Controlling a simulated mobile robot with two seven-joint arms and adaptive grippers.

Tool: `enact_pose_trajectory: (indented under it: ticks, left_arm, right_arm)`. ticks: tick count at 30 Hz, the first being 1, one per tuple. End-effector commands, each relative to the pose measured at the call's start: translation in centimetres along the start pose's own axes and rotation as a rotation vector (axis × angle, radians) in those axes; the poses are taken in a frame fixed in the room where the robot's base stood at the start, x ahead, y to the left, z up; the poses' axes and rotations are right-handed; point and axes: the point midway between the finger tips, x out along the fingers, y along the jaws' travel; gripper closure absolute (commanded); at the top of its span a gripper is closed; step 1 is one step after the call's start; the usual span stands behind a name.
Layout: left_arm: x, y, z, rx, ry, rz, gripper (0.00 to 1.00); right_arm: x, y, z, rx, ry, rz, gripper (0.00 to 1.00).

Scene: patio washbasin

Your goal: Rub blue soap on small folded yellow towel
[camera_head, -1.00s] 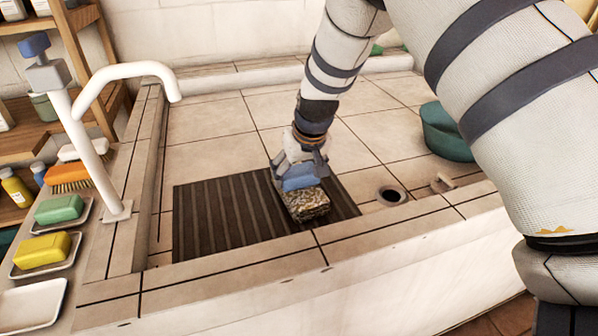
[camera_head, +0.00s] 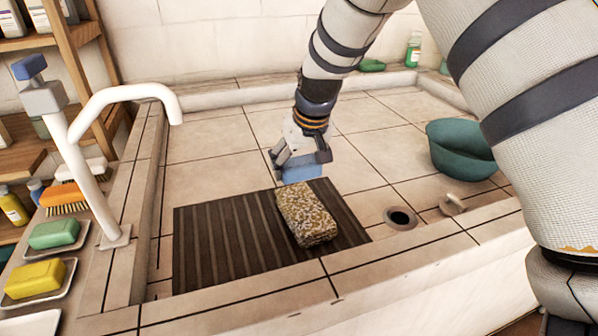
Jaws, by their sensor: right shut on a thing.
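A folded, speckled yellow-and-grey towel (camera_head: 306,214) lies on the dark ribbed mat (camera_head: 225,240) in the basin. My right gripper (camera_head: 299,166) is shut on the blue soap (camera_head: 302,171), just past the towel's far end. The gripper hides the upper part of the soap. The soap's lower edge is close to the towel's far edge; I cannot tell whether they touch. My left gripper is not in view.
A white tap (camera_head: 85,125) rises at the left. Green soap (camera_head: 54,233), yellow soap (camera_head: 35,278) and an orange brush (camera_head: 64,198) are on the left ledge. A teal bowl (camera_head: 460,148) and a drain hole (camera_head: 400,218) are at the right.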

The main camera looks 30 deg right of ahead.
Motion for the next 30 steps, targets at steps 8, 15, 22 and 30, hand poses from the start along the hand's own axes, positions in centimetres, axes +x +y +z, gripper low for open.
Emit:
enact_pose_trajectory:
  ticks: [8, 15, 22, 30]
  left_arm:
    - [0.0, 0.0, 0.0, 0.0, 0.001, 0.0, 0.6]
    - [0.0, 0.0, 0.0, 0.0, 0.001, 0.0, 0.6]
    - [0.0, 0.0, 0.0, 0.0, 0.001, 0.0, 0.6]
    - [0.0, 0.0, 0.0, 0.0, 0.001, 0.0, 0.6]
  right_arm:
    - [-1.9, 0.0, -0.7, 0.0, 0.002, -0.001, 0.85]
    - [-2.0, 0.0, -0.7, -0.001, 0.002, -0.001, 0.85]
    - [-2.0, 0.0, -0.7, -0.001, 0.002, -0.001, 0.85]
    - [-2.1, -0.2, -0.6, -0.007, 0.002, -0.004, 0.85]
